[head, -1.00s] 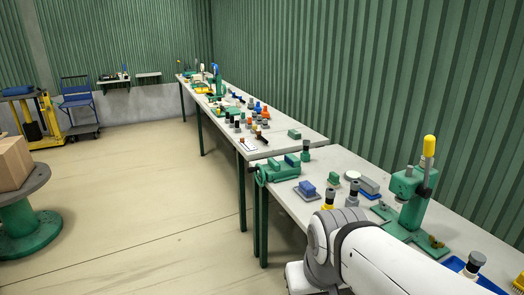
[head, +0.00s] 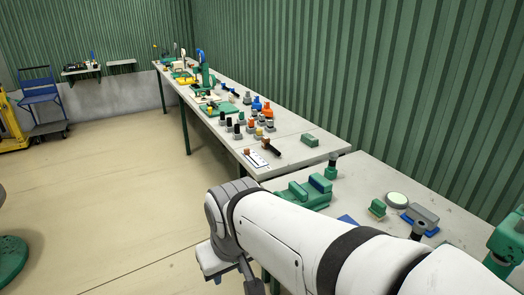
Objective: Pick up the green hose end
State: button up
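No green hose end can be made out in the head view. My arm reaches in from the lower right, over the near workbench (head: 372,180). Only a grey part at its far end shows at the bottom. The fingertips of my gripper are not visible, so nothing can be told of its opening or of anything held.
A green vise (head: 303,193) and a green block (head: 376,208) are on the near bench. The long bench (head: 300,150) behind carries several bottles and tools. A blue cart (head: 40,98) stands at the far left.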

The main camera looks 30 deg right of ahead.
aim_at(331, 172)
jog(key=z, duration=0.45)
jog(key=i, duration=1.15)
jog(key=z, duration=0.75)
jog(key=k, duration=0.9)
jog(key=z, duration=0.2)
jog(key=i, duration=0.9)
jog(key=u, duration=0.05)
